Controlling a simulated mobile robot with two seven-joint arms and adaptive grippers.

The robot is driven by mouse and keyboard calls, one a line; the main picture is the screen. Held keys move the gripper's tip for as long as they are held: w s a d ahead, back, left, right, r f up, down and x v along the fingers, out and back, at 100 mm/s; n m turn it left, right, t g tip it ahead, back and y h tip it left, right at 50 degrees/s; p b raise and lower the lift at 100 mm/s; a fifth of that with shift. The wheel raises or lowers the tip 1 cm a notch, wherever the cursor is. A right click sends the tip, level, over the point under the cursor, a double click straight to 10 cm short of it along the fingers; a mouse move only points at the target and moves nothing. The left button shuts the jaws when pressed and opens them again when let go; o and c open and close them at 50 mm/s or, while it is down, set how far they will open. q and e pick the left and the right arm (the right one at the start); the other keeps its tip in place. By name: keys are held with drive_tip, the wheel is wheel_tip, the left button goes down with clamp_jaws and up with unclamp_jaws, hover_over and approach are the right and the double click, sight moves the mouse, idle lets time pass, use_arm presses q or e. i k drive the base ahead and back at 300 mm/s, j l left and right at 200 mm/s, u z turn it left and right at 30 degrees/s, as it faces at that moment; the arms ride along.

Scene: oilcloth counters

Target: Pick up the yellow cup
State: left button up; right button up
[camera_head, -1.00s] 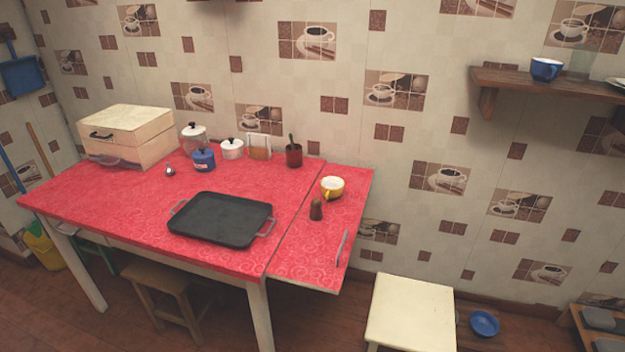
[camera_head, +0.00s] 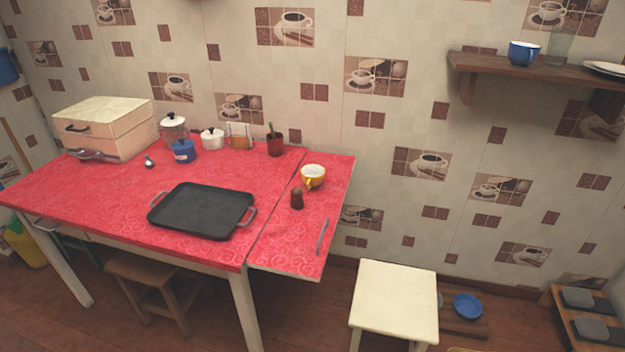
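The yellow cup (camera_head: 312,178) stands near the back of the narrow right-hand leaf of the red-covered table (camera_head: 285,245). Its inside looks white, and its handle points toward the front, slightly left. A small dark brown shaker (camera_head: 297,198) stands just in front of it, apart from it. Neither of my grippers shows in the view.
A black tray (camera_head: 203,211) lies left of the cup. A dark red pot (camera_head: 275,145), a white pot, a blue pot and a wooden box (camera_head: 105,128) line the back. A cream stool (camera_head: 395,300) stands right of the table. A wall shelf holds a blue cup (camera_head: 523,54).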

sight(312, 174)
drive_tip(key=i+l+z, duration=0.3)
drive_tip(key=i+l, duration=0.15)
drive_tip(key=i+l+z, duration=0.3)
drive_tip(key=i, duration=0.2)
